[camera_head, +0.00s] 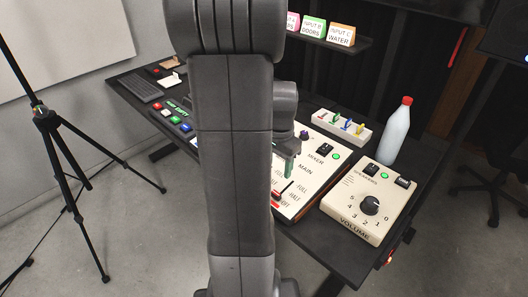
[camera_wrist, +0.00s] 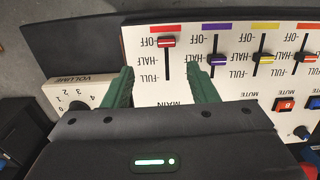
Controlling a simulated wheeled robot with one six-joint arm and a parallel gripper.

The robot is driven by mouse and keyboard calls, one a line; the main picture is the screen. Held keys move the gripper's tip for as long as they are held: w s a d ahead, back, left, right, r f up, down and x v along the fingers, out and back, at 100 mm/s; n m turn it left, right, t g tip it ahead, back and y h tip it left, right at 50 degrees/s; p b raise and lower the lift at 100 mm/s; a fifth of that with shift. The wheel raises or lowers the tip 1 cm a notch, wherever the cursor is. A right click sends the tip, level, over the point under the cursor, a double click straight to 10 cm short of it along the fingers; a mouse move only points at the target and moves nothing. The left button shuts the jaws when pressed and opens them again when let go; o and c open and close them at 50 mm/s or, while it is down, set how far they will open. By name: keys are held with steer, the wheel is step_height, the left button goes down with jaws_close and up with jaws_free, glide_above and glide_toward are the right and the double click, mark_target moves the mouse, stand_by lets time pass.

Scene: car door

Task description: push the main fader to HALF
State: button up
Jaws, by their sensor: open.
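The mixer panel (camera_head: 316,158) is a cream board on the dark desk, and it also shows in the wrist view (camera_wrist: 220,92). The main fader (camera_wrist: 167,42) has a red cap level with its OFF mark, at the top of its slot in the wrist view. HALF and FULL marks lie below it there. In the head view the red cap (camera_head: 277,196) shows beside my arm. My gripper (camera_wrist: 160,69) is open, with green fingers either side of the main slot. The cap lies a little beyond the fingertips, between their lines. I cannot tell whether the fingers touch the panel.
A speaker box with a volume knob (camera_head: 370,205) stands right of the mixer. A bottle (camera_head: 396,133) stands behind it.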

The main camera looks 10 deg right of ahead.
steer(key=f, duration=0.4)
steer(key=w+f, duration=0.1)
steer(key=f, duration=0.8)
steer(key=shift+w+f, duration=0.2)
steer(key=shift+f, duration=0.1)
steer(key=shift+c, duration=0.2)
